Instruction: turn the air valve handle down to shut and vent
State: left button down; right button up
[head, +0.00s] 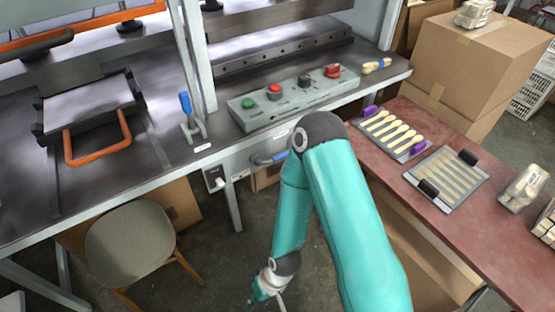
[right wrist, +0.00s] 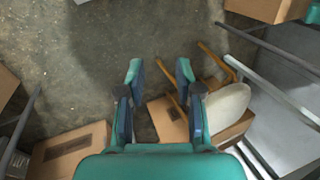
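The air valve (head: 256,161) is on the front of the bench, below its edge. Its blue handle (head: 275,157) points right and is roughly level, tilted a little up. My right arm passes close to the right end of the handle in the picture. My right gripper (head: 264,292) hangs low, well below the valve and apart from it, over the floor. In the right wrist view its two fingers (right wrist: 161,76) are spread apart with nothing between them. The valve cannot be made out in that view. My left gripper is in neither view.
A control box with buttons (head: 290,98) sits on the bench above the valve. A blue-handled clamp (head: 187,108) stands left of it. A socket box (head: 215,180) and bench leg (head: 233,208) are left of the valve. A chair (head: 130,240) and red side table (head: 440,205) flank the open floor.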

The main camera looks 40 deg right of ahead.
jog(key=shift+c, duration=1.4)
jog(key=shift+w+a+r, duration=0.1)
jog(key=shift+w+a, duration=0.1)
jog(key=shift+w, duration=0.15)
grip_shut()
jog(key=w+d+r+n+t+b, duration=0.1)
jog(key=w+d+r+t+b, duration=0.3)
jog(key=w, duration=0.6)
jog(key=w+d+r+n+t+b, duration=0.1)
jog(key=w+d+r+t, duration=0.2)
jog(key=w+d+r, duration=0.45)
jog(key=w+d+r+t+h+b, duration=0.1)
jog(key=d+r+t+h+b, duration=0.1)
jog(key=d+r, duration=0.3)
jog(key=w+d+r+t+h+b, duration=0.2)
jog(key=d+r+b, duration=0.3)
jog(key=d, duration=0.9)
jog(key=shift+w+d+m+t+h, duration=0.15)
jog(key=shift+d+m+t+h, duration=0.15)
jog(key=shift+t+h, duration=0.3)
